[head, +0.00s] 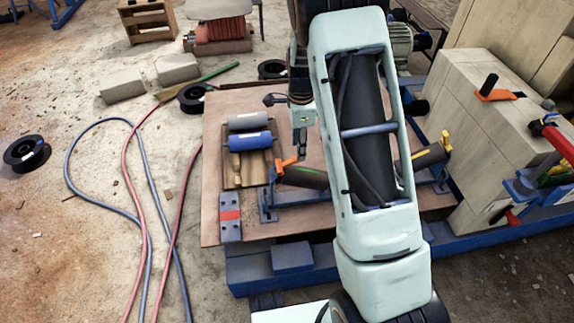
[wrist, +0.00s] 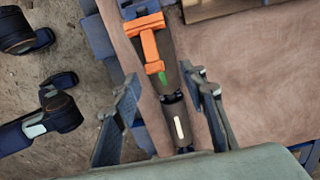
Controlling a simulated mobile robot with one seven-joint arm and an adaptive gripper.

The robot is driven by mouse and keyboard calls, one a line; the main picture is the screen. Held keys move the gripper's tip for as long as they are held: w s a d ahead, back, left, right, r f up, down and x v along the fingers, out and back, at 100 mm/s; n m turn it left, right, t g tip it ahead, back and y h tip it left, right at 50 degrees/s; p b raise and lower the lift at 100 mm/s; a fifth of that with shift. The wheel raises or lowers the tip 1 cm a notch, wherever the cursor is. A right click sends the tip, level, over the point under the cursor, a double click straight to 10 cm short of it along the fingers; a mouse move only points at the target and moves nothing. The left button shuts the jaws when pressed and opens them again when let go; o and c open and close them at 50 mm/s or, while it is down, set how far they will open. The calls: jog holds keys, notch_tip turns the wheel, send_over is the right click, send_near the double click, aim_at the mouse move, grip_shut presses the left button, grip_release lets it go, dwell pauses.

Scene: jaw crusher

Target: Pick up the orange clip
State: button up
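The orange clip (head: 286,164) sits at the left end of a dark cylinder (head: 305,178) with a green mark, on a blue stand. In the wrist view the orange clip (wrist: 150,45) is T-shaped and lies ahead of the fingertips, slightly left of centre. My gripper (head: 300,145) is just above and beside the clip in the head view, partly hidden by my arm. In the wrist view my gripper (wrist: 162,82) is open, its two fingers apart on either side of the dark cylinder. Nothing is held, and the clip is beyond the fingertips.
A wooden cradle (head: 233,176) with a blue roller (head: 250,141) and grey roller (head: 248,121) stands left. A second dark cylinder (head: 428,156) with yellow clips is right of my arm. Another orange piece (head: 499,96) lies on the beige block (head: 470,130). Hoses cross the floor.

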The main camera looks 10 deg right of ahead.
aim_at(288, 163)
jog(key=f, duration=0.1)
jog(key=f+b, duration=0.1)
jog(key=f, duration=0.2)
jog(key=shift+s+a+b, duration=0.25)
jog(key=shift+s+b, duration=0.15)
jog(key=shift+w+f, duration=0.1)
jog(key=shift+f, duration=0.3)
jog(key=shift+c, duration=0.3)
grip_shut()
